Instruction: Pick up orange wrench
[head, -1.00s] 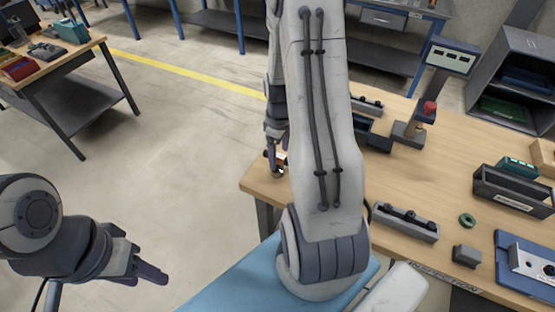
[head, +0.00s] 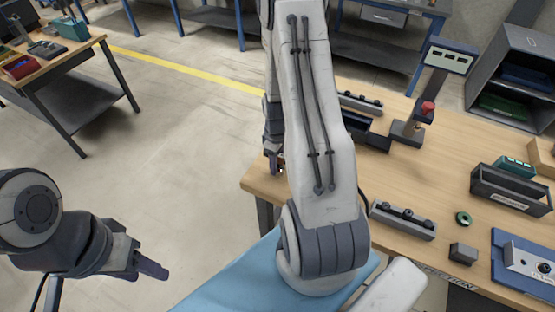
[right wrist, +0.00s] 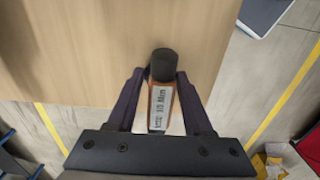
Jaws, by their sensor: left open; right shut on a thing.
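The orange wrench (right wrist: 160,105) shows in the right wrist view as an orange-brown shaft with a pale printed label and a black end. My right gripper (right wrist: 163,77) is shut on it, with one dark finger on each side, near the edge of the wooden table. In the head view my right gripper (head: 273,158) is at the table's near left corner, and my own forearm hides most of what it holds. My left gripper (head: 150,268) is open and empty, over the floor at the lower left, away from the table.
The wooden table (head: 415,175) carries a grey rail block (head: 403,221), a green ring (head: 463,218), a small grey block (head: 463,254), a dark bin (head: 510,190) and a stand with a red knob (head: 408,130). Floor left of the table is clear.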

